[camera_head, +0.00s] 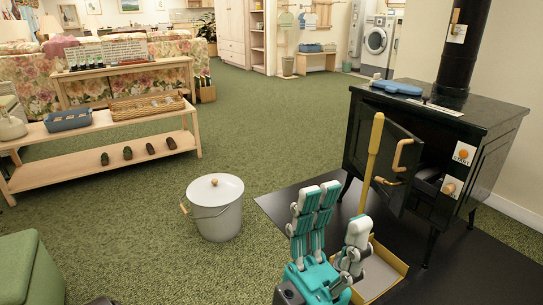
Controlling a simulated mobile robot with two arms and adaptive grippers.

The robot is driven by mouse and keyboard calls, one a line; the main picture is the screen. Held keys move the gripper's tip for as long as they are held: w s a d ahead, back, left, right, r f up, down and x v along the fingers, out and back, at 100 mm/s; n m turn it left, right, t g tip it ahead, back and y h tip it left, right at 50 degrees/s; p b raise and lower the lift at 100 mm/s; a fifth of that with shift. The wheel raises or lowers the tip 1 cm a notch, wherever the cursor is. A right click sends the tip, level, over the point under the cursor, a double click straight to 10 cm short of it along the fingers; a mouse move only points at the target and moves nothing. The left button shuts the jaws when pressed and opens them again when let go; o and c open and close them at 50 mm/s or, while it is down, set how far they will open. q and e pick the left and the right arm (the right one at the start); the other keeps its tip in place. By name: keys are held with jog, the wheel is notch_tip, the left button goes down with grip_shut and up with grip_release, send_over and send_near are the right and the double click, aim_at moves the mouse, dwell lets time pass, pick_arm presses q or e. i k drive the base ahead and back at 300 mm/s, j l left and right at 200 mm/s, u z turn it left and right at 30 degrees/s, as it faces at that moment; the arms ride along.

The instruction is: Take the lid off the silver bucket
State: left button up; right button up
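The silver bucket (219,222) stands upright on the green carpet, left of the dark hearth mat. Its pale lid (226,189) sits on top, with a small wooden knob (214,182) in the middle. The bucket's wire handle hangs down at the side with a wooden grip (184,209).
A black stove (420,130) with its door ajar stands at right on the dark mat (470,272). A tray (378,276) and yellow-handled tool (371,160) are beside my gripper. A low wooden bench (100,164) is at left, a green ottoman (28,265) front left. Carpet surrounds the bucket.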

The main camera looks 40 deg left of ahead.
aim_at(215, 190)
jog(key=u, duration=1.85)
